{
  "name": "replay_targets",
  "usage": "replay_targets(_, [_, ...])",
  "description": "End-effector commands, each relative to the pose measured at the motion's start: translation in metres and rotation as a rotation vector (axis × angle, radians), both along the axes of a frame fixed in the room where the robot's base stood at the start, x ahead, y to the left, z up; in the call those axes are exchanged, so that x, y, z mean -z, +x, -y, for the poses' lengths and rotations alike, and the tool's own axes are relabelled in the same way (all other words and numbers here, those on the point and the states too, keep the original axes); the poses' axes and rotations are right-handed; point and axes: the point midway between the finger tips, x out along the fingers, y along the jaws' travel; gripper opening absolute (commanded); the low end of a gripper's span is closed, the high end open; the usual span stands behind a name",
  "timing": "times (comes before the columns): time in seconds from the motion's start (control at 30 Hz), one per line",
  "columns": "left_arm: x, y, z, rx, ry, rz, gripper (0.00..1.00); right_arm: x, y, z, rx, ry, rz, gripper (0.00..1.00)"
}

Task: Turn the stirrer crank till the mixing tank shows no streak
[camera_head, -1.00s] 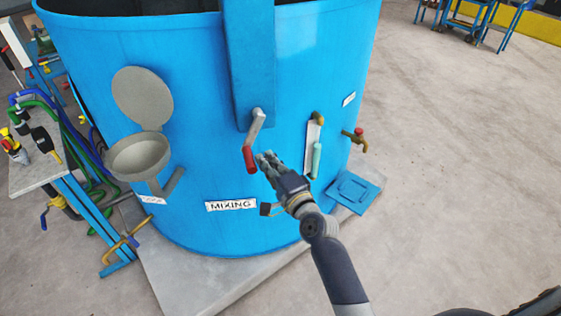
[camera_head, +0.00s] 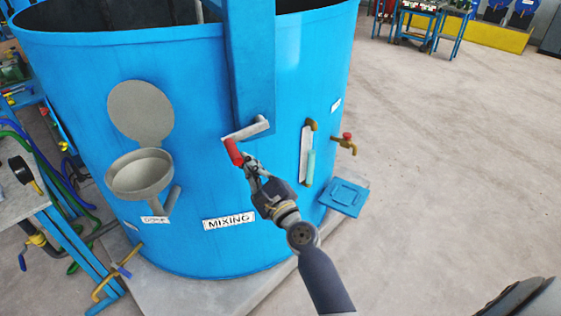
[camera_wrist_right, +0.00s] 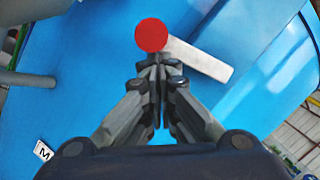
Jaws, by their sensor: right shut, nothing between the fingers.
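The blue mixing tank (camera_head: 200,200) stands in the middle with a "MIXING" label (camera_head: 229,221). The stirrer crank (camera_head: 247,130) sits at the foot of the blue column; its grey arm points left and its red handle (camera_head: 233,152) hangs at the left end. In the right wrist view the red handle (camera_wrist_right: 151,35) shows end-on, just beyond the fingertips. My right gripper (camera_head: 249,163) is shut and empty, its tips close to the handle's lower end; I cannot tell whether they touch it. The sight tube (camera_head: 310,167) is on the tank's right side; no streak can be made out. My left gripper is out of view.
A grey hinged-lid port (camera_head: 140,175) is on the tank's left front. A brass tap with a red knob (camera_head: 346,143) sticks out at right above a blue floor plate (camera_head: 344,196). A bench with hoses stands at left.

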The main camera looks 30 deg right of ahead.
Motion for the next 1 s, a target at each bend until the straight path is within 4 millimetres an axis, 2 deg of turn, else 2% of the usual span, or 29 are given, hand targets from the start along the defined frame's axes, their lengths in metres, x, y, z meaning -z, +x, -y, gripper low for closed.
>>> replay_targets(0.3, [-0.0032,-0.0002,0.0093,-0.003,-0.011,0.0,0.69,-0.011,0.0003,-0.0049,-0.001,0.12,0.008,0.0])
replay_targets(1.0, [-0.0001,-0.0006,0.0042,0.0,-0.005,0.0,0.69,-0.0087,0.0013,-0.0056,0.0,0.141,0.009,0.0])
